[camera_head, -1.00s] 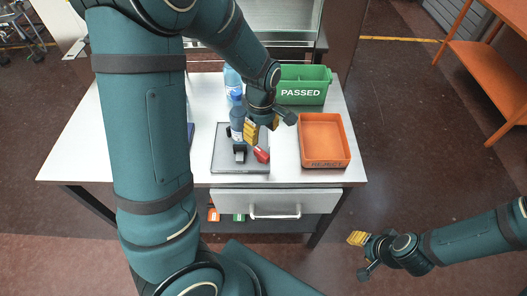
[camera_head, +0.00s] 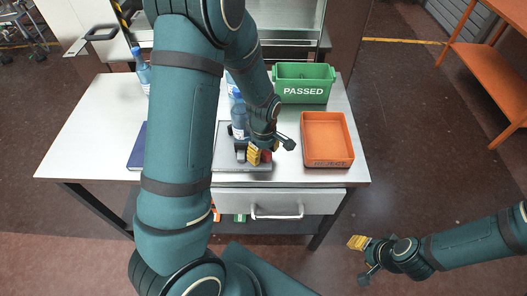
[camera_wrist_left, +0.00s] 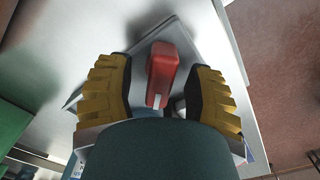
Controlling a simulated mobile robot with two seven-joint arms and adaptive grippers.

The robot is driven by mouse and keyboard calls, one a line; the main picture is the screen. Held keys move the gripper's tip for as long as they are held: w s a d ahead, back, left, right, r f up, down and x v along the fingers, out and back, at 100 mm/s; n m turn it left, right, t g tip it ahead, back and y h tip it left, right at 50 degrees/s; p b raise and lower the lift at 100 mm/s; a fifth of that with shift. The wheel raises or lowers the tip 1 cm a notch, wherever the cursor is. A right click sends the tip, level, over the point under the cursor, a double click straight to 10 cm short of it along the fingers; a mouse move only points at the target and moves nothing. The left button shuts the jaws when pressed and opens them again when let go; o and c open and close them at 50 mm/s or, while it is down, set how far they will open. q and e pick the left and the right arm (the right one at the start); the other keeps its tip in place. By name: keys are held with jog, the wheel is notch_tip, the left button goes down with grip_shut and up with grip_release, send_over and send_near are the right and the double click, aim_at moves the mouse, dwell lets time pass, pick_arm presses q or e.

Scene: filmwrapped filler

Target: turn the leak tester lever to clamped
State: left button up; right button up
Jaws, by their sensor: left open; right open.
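The leak tester (camera_head: 228,160) is a grey flat plate with a black clamp part (camera_head: 240,148) and a blue bottle (camera_head: 239,120) standing on it, near the table's front edge. Its red lever (camera_wrist_left: 161,73) lies between the two yellow fingers of my left gripper (camera_wrist_left: 163,92) in the left wrist view, with gaps on both sides. In the head view my left gripper (camera_head: 259,155) hides most of the lever. My left gripper is open around the lever. My right gripper (camera_head: 357,243) is open and empty, off the table at the lower right.
A green bin marked PASSED (camera_head: 303,84) stands at the back right of the white table (camera_head: 90,130). An orange tray (camera_head: 326,138) sits right of the tester. A dark blue flat item (camera_head: 137,147) and another bottle (camera_head: 142,72) are at the left. A drawer (camera_head: 275,203) is below.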

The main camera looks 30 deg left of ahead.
pick_arm(q)
grip_shut()
jog(key=shift+m, duration=0.3)
jog(key=m, duration=0.9)
jog(key=shift+b, duration=0.4)
jog(key=m, duration=0.4)
jog(key=shift+s+m, duration=0.1)
jog(key=shift+m, duration=2.1)
